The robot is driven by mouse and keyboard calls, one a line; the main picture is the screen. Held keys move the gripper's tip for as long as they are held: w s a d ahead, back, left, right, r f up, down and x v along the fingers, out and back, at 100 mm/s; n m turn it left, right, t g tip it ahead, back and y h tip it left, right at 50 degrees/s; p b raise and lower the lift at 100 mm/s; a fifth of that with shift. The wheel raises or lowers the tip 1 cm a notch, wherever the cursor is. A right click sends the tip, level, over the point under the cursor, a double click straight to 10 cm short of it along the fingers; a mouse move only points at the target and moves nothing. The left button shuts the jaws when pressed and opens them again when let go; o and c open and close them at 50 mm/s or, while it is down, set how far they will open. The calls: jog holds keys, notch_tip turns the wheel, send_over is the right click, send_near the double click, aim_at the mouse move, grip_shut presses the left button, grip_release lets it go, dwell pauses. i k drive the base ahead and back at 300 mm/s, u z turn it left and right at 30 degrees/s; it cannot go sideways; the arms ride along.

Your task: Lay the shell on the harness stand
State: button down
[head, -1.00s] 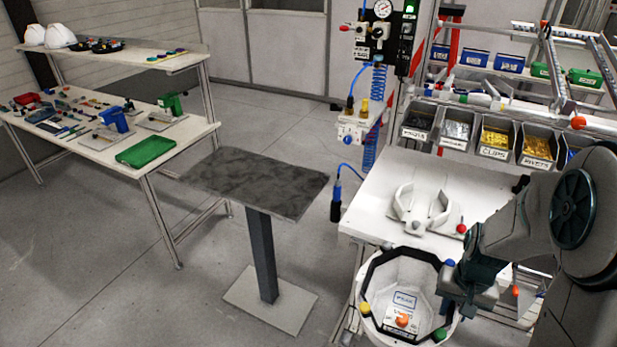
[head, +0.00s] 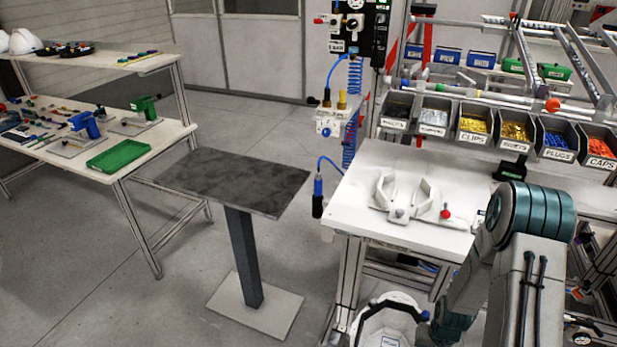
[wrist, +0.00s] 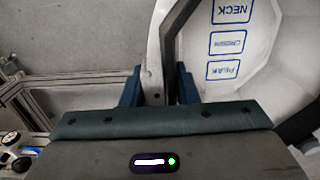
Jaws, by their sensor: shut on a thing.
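The shell (head: 362,318) is a white, hollow helmet shell, cut off by the bottom edge of the head view. In the wrist view the shell (wrist: 272,50) fills the upper right, its pale inside showing blue-framed labels such as NECK. My gripper (wrist: 159,92) is shut on the shell's rim, with one dark finger on each side of it. A white fixture (head: 398,212) with two upright curved pieces stands on the workbench; it looks like the harness stand. The shell hangs in front of the bench, lower in the picture than this fixture and apart from it.
The white workbench (head: 372,172) has bare surface around the fixture and a red knob (head: 445,213) beside it. Part bins (head: 470,125) line its back. A grey-topped pedestal (head: 240,180) stands empty at left. A green tray (head: 117,156) lies on the far-left table.

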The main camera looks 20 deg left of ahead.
aim_at(226, 172)
jog(key=z, duration=2.45)
jog(key=k, duration=2.4)
jog(key=u, duration=2.35)
jog(key=i, duration=0.25)
jog(key=u, duration=0.1)
